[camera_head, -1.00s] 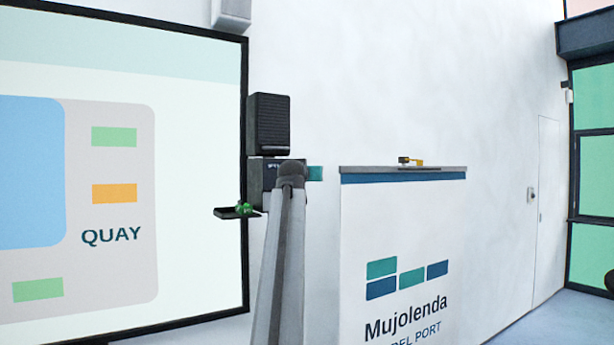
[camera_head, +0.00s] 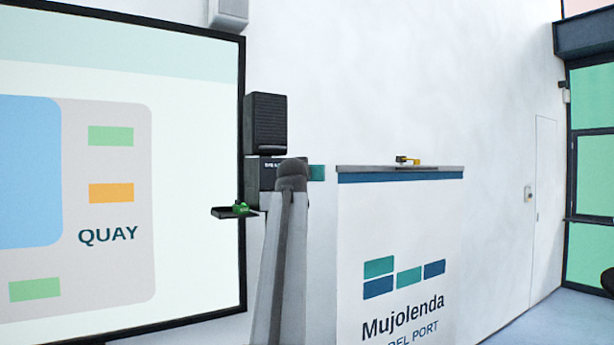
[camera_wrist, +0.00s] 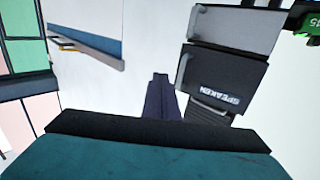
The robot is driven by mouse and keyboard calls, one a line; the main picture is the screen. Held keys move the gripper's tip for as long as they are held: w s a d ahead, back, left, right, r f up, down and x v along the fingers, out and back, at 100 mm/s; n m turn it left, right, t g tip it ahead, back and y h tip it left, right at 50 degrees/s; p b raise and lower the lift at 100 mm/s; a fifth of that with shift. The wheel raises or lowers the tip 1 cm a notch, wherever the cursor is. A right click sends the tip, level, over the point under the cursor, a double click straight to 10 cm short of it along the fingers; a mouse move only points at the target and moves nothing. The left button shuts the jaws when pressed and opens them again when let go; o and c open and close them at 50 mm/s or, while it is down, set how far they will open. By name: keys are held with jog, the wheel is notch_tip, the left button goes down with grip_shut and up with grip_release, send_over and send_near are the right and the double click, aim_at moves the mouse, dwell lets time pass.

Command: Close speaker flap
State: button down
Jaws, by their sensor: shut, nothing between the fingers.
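The black speaker (camera_head: 266,122) with a ribbed front is mounted on the white wall beside the screen. Below it is a dark box (camera_head: 252,175) with white lettering, partly hidden by my arm. In the wrist view, which is upside down, the box reads SPEAKER (camera_wrist: 222,88). A light grey panel (camera_wrist: 232,28) shows beyond it; I cannot tell for sure whether it is the flap. My gripper's narrow dark fingers (camera_wrist: 160,78) are shut and empty, in front of the wall beside the box with a gap in the picture. In the head view my arm hides the fingers.
A small dark shelf (camera_head: 222,212) with a green object (camera_head: 241,209) juts out below left of the box. A white counter (camera_head: 400,250) with a grey top stands right of my arm, a small yellow-black item (camera_head: 408,161) on it. A large screen (camera_head: 190,150) fills the left.

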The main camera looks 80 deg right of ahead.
jog(key=s+a+b, duration=0.1)
jog(key=s+a, duration=0.2)
jog(key=a, duration=0.4)
jog(key=shift+s+b, duration=0.3)
jog(key=shift+s, duration=0.05)
jog(key=shift+d, duration=0.1)
